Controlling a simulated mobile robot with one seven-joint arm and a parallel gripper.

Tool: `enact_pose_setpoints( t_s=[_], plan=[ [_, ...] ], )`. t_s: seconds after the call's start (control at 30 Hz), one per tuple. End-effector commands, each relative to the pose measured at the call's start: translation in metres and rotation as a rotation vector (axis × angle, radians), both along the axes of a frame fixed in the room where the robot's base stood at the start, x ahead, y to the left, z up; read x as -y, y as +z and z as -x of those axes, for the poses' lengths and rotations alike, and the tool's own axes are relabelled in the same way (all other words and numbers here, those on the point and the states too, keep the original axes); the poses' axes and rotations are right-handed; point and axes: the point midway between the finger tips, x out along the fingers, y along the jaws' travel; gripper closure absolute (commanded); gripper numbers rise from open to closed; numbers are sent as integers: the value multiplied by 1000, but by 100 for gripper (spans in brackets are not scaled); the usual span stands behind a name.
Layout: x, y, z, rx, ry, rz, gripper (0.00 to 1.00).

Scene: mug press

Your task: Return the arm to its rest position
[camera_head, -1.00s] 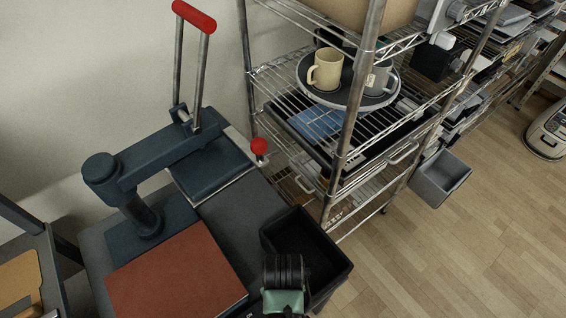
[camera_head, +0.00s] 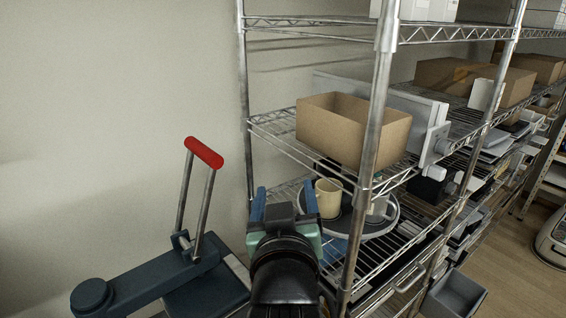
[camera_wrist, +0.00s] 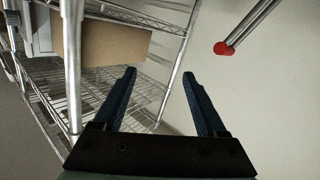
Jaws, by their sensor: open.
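My gripper (camera_head: 284,203) is raised in front of the shelf rack in the head view, its two blue fingers pointing up and away. In the wrist view my gripper (camera_wrist: 160,92) shows its fingers spread wide with nothing between them. It is open and empty. Beyond the fingers are the rack and the bare wall. My arm hides part of the lower shelf and of the press.
The wire rack (camera_head: 380,100) stands close behind my gripper, with a cardboard box (camera_head: 352,130) on it. Below are a cream mug (camera_head: 328,198) and a grey mug (camera_head: 378,208) on a round tray (camera_head: 355,228). The press handle (camera_head: 204,152) rises at left.

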Motion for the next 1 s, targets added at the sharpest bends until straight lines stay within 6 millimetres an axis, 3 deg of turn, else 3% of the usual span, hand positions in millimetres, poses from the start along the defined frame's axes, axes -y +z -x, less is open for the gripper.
enact_pose_setpoints(
  t_s=[0.03,0.2,0.3,0.4,0.5,0.6,1.0],
  plan=[
    [0,41,7,108,1,-18,26],
    [-2,162,52,460,15,-84,26],
    [-2,216,88,638,32,-119,26],
    [-2,254,120,776,50,-145,26],
    [-3,276,143,862,63,-161,26],
    [-3,285,154,902,70,-169,26],
    [-3,286,154,904,70,-170,26]
  ],
)
